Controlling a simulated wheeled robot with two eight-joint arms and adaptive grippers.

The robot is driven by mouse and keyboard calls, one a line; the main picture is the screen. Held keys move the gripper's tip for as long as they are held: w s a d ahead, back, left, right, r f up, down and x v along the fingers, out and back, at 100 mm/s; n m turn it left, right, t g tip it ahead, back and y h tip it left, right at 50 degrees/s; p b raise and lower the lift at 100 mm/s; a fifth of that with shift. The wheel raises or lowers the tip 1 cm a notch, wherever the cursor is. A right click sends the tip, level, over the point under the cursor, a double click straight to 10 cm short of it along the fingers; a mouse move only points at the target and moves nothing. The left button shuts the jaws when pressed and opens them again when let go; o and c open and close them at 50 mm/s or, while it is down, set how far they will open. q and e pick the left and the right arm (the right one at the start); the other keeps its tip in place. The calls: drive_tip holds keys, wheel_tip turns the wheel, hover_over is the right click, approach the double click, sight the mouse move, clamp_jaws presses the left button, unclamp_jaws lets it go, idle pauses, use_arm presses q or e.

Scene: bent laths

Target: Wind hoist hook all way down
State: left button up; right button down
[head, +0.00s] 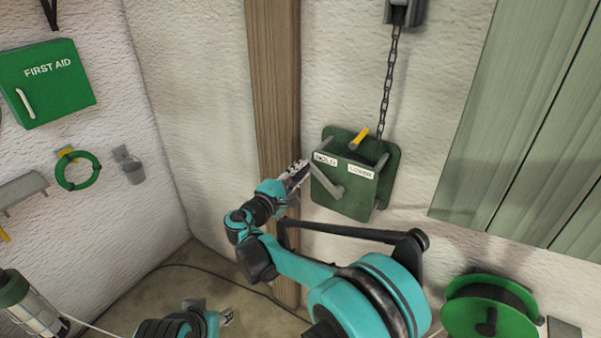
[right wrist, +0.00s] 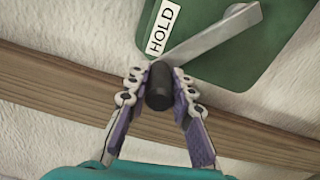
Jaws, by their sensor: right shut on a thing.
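The green hoist winch box (head: 345,190) is fixed to the wall, with HOLD (head: 325,159) and LOWER (head: 360,171) labels. A yellow-tipped lever (head: 359,138) stands at its top; I cannot tell which label it is set to. A chain (head: 388,80) runs up from it to a grey bracket (head: 404,12). The hook is not in view. My right gripper (head: 299,170) is shut on the black crank knob (right wrist: 159,86), at the end of the grey crank arm (right wrist: 212,35), left of the box. My left gripper (head: 227,316) is low in the head view, away from the winch.
A wooden post (head: 274,80) stands just left of the winch, behind my right gripper. Green boards (head: 530,120) lie to the right. A green reel (head: 490,308) is at lower right. A first aid box (head: 45,82) and green ring (head: 78,171) hang on the left wall.

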drive_tip(key=c, duration=1.3)
unclamp_jaws()
drive_tip(key=v, duration=0.7)
drive_tip(key=shift+s+a, duration=0.2)
